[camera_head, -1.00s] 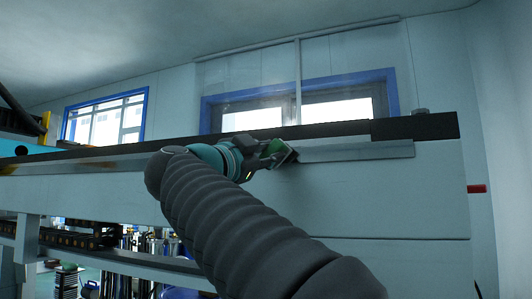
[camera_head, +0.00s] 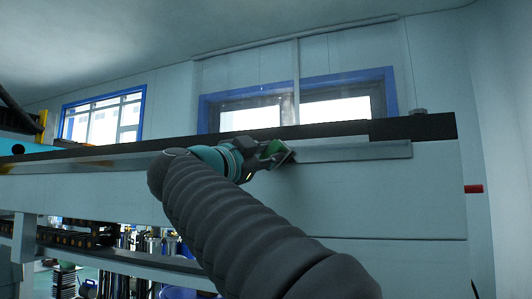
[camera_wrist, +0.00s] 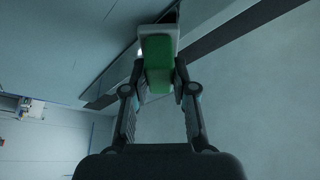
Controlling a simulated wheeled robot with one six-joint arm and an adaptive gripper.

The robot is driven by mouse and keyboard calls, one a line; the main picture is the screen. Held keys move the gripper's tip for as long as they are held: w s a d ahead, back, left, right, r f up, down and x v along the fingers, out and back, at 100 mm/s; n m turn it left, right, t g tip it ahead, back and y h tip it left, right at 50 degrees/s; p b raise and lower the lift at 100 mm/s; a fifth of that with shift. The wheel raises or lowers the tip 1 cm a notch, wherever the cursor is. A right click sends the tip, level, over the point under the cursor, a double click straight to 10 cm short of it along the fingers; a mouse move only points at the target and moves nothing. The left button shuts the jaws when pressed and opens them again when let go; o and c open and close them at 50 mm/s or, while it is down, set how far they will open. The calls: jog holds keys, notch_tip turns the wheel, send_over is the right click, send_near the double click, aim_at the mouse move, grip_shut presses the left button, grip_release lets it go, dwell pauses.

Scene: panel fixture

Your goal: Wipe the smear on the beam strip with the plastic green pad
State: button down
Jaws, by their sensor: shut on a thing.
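The green pad (camera_wrist: 157,62) is between the two fingers of my gripper (camera_wrist: 158,85) in the wrist view. It has a pale block at its far end. In the head view the pad (camera_head: 272,149) shows at the tip of my gripper (camera_head: 265,155), close against the beam strip (camera_head: 350,150), a pale grey band under the dark top rail. I cannot tell for certain whether the pad touches the strip. My gripper is shut on the pad. No smear can be made out; my arm and gripper hide part of the strip.
The dark rail (camera_head: 412,128) runs along the top of the pale panel (camera_head: 390,200). A red peg (camera_head: 473,189) sticks out at the panel's right end. Shelving with dark parts (camera_head: 80,238) stands below on the left. My arm crosses the middle of the panel.

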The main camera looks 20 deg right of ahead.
jog(key=shift+w+d, duration=0.25)
jog(key=shift+w, duration=0.05)
jog(key=shift+s+d, duration=0.1)
jog(key=shift+s+d, duration=1.15)
jog(key=shift+d, duration=0.2)
jog(key=shift+d+r, duration=0.1)
jog(key=shift+d, duration=0.05)
jog(key=shift+w, duration=0.1)
jog(key=shift+w+a+p, duration=0.4)
jog(key=shift+w+a, duration=0.9)
jog(key=shift+a, duration=0.3)
